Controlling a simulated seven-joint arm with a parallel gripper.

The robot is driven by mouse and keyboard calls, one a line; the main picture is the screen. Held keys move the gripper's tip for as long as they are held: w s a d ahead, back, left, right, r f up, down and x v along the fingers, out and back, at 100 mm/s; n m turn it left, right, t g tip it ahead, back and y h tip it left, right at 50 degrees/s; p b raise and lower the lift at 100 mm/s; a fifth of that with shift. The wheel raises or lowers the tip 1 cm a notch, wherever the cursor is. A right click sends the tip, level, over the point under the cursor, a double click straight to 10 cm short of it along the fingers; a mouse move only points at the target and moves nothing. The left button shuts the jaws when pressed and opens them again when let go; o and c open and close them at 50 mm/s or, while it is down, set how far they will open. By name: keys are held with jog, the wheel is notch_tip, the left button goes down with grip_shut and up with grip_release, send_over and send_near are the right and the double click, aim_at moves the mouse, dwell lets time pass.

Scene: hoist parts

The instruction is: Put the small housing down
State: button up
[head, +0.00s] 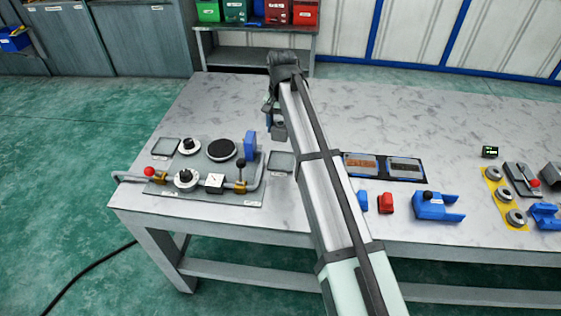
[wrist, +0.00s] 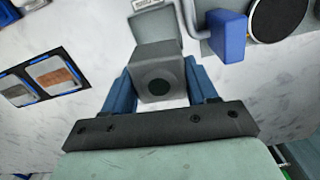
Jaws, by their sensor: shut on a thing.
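The small housing (wrist: 160,78) is a grey block with a dark round hole in the face toward the wrist camera. My gripper (wrist: 160,88) is shut on it, with a blue finger on each side. In the head view the housing (head: 279,132) shows as a small grey block below my wrist, partly hidden by my arm. A grey square pad (wrist: 153,27) with a white label lies just beyond the housing in the wrist view. In the head view this pad (head: 281,163) is right of the fixture plate. I cannot tell the gap between housing and table.
The fixture plate (head: 222,195) carries knobs, a black disc, a gauge, a pipe and an upright blue part (head: 250,145). That blue part stands close to the housing. Right of my arm are a dark tray (head: 385,167), a red block (head: 386,203) and a blue bracket (head: 436,206).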

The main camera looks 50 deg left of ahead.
jog(key=shift+s+d+n, duration=0.1)
jog(key=shift+d+n, duration=0.25)
jog(key=shift+n, duration=0.15)
jog(key=shift+f, duration=5.05)
jog(key=shift+f, duration=0.15)
jog(key=o, duration=1.3)
notch_tip(320, 180, up, 12)
jog(key=shift+a+r, duration=0.15)
